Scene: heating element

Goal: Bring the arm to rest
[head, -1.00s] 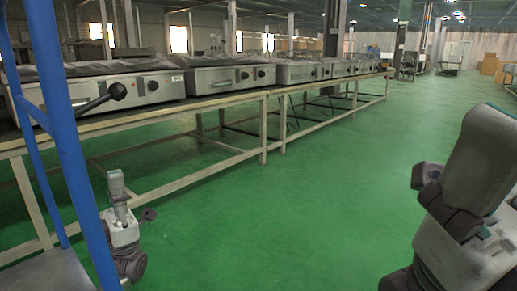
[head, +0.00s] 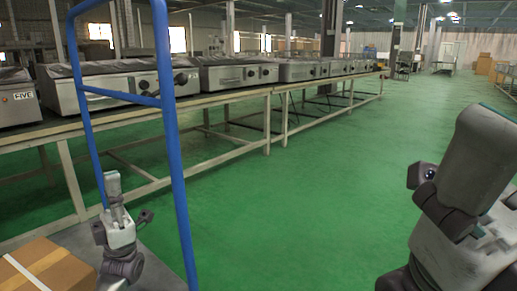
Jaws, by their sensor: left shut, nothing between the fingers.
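My left gripper (head: 113,188) is at the lower left of the head view, pointing up at the end of my grey arm. Its fingers are together with nothing between them. It appears in front of the grey platform of a blue-railed cart, and I cannot tell the distance between them. My right arm (head: 470,185) is folded up large at the right edge. Its gripper does not show.
The cart's blue rail (head: 170,150) stands close by on the left. A cardboard box (head: 45,272) is at the lower left. A long bench (head: 240,95) carries several metal heating appliances (head: 235,75). Green floor (head: 300,210) is clear in the middle.

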